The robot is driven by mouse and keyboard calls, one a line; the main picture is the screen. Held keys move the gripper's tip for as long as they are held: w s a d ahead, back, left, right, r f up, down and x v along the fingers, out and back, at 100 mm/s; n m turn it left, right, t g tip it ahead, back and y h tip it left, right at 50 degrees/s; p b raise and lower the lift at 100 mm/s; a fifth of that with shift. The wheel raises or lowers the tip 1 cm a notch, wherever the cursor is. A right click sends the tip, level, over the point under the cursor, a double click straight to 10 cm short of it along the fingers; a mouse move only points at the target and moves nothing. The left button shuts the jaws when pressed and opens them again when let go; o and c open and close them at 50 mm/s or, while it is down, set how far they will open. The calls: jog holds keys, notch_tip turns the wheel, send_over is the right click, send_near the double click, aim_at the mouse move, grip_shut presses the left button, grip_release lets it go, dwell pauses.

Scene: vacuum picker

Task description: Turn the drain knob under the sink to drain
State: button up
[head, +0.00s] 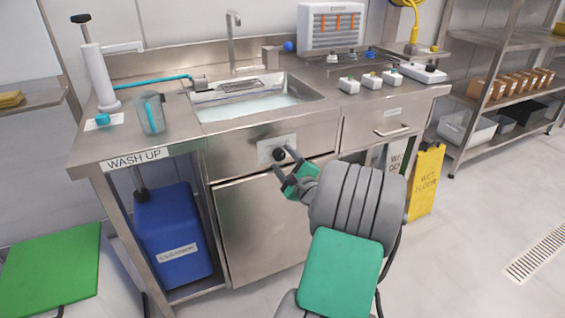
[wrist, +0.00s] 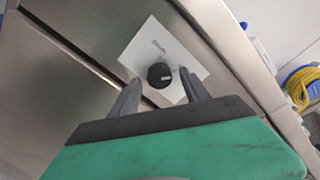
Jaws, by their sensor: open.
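The drain knob (head: 279,154) is a round black knob on a pale plate (head: 264,146) on the steel panel under the sink (head: 240,112). In the wrist view the knob (wrist: 159,75) lies between the tips of my open gripper (wrist: 158,88), on its pale plate (wrist: 145,50). I cannot tell whether either finger touches it. In the head view my gripper (head: 289,170) is at the plate, with its fingers toward the knob. The sink basin holds pale, bluish water. The mark on the knob's face is too small to read.
A blue container (head: 172,235) stands on the shelf under the counter at left. A yellow wet-floor sign (head: 425,184) stands right of my arm. A drawer handle (head: 392,131) sticks out right of the plate. A cabinet door (head: 255,230) is below the knob. The floor at right is clear.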

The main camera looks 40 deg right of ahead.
jog(key=shift+w+d, duration=0.1)
jog(key=shift+w, duration=0.35)
grip_shut()
dwell(0.3)
